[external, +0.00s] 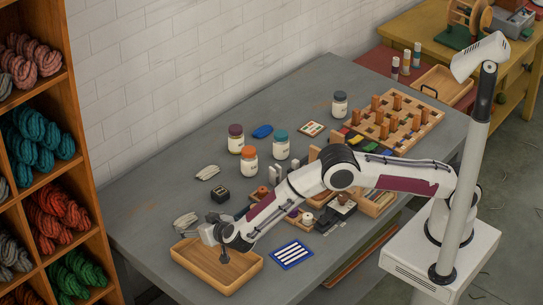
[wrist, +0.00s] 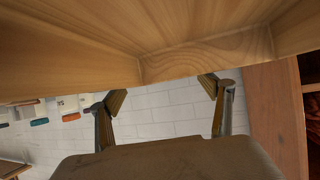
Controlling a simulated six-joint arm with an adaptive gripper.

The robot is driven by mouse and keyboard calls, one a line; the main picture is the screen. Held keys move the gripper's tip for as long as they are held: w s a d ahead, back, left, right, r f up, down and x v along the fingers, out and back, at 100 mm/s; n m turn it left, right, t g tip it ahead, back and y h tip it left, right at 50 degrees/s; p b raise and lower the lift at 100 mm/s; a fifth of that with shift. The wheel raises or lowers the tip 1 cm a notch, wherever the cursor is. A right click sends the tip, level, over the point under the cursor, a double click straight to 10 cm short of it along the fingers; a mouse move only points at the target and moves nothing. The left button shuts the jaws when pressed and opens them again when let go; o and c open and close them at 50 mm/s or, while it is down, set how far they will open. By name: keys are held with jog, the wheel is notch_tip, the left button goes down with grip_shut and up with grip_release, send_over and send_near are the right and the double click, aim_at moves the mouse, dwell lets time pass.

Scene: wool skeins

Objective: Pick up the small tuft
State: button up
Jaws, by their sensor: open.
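I cannot make out a small tuft for certain in either view. My gripper (wrist: 163,90) is open in the wrist view, its two fingers apart with nothing visible between them. In the external view my gripper (external: 223,254) is small and dark, at the shallow wooden tray (external: 232,286) at the table's front left. The tray's wood also fills the top of the wrist view (wrist: 205,62). Two pale, bundled things lie on the table: one (external: 186,220) just behind the tray, the other (external: 208,172) farther back. Part of the tray's inside is hidden by my arm.
A blue-striped card (external: 292,254) lies right of the tray. A small black box (external: 220,194) and lidded jars (external: 249,160) stand behind. A shelf of wool skeins (external: 55,215) stands at the left. A pegged wooden board (external: 395,120) lies at the back right.

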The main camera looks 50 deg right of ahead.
aim_at(187, 221)
jog(key=shift+x, duration=2.55)
jog(key=shift+a, duration=0.2)
jog(key=c, duration=0.8)
